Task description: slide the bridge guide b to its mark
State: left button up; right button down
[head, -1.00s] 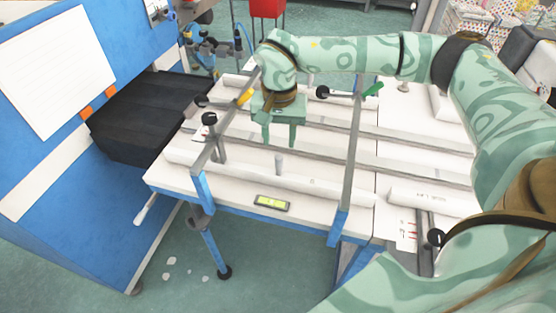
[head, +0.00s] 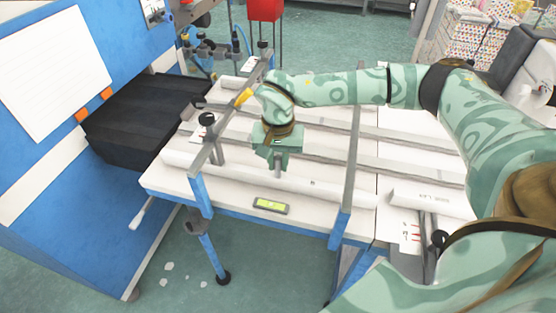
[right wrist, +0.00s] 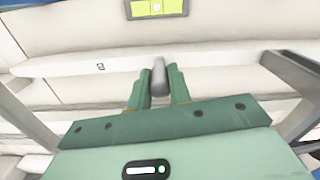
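My right gripper (head: 277,165) reaches down over the near long white bar (head: 240,179) on the table. Its fingers are close on either side of a short grey upright post (right wrist: 158,78), seen in the right wrist view with my right gripper (right wrist: 158,85). The fingers look shut on the post; the post's foot is partly hidden. No label shows which part is bridge guide b. A small dark mark (head: 313,183) is on the near bar, right of the gripper; it also shows in the right wrist view (right wrist: 101,67). My left gripper is not in view.
Grey cross rails (head: 354,150) on blue legs flank the gripper. A black-knobbed clamp (head: 207,120) stands to its left. A yellow-green display (head: 270,205) is on the table's front edge. A blue machine (head: 50,160) stands at left.

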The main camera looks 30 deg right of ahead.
jog(key=shift+w+d+r+p, duration=0.2)
jog(key=shift+w+d+p, duration=0.1)
jog(key=shift+p, duration=0.1)
jog(key=shift+w+d+f, duration=0.15)
jog(key=shift+w+d, duration=0.2)
jog(key=shift+d, duration=0.05)
jog(key=c, duration=1.3)
grip_release()
notch_tip(320, 180, up, 16)
jog(key=p, duration=0.3)
jog(key=shift+p, duration=0.3)
